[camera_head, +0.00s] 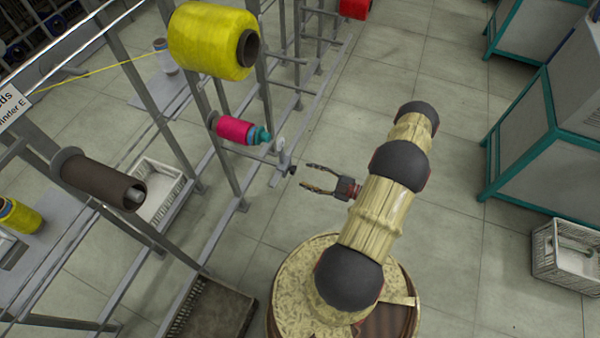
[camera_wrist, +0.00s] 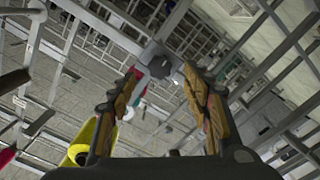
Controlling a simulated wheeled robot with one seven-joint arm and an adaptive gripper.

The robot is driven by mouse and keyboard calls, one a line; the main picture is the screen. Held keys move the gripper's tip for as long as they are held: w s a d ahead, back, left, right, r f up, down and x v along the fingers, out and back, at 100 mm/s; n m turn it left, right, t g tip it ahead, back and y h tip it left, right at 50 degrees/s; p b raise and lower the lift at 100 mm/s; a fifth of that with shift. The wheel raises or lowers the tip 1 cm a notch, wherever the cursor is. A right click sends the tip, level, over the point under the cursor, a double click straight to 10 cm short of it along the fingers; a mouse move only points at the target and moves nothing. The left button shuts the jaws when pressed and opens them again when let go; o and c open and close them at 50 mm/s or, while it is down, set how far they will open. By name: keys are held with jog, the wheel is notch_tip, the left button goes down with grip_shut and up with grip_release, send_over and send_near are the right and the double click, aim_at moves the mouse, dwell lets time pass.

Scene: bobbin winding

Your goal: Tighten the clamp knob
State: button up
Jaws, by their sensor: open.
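The clamp knob (camera_head: 292,169) is a small dark knob on a grey bracket of the winding frame, near the teal end of the pink bobbin (camera_head: 235,130). In the wrist view the dark round knob (camera_wrist: 160,67) shows on a grey plate, between and beyond my fingertips. My gripper (camera_head: 306,177) is open and empty, just right of the knob in the head view, with its fingers pointing left towards it. I see a gap between fingers and knob. In the wrist view my gripper (camera_wrist: 161,75) has its two tan fingers spread on either side of the knob.
A large yellow spool (camera_head: 205,40) hangs on the grey metal frame above the bobbin. A dark brown roll (camera_head: 95,178) sticks out at left. A white crate (camera_head: 160,190) and a dark crate (camera_head: 212,312) stand low by the frame. Open floor lies right of my arm.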

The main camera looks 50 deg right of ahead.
jog(key=v, duration=0.6)
jog(key=shift+s, duration=0.1)
dwell(0.5)
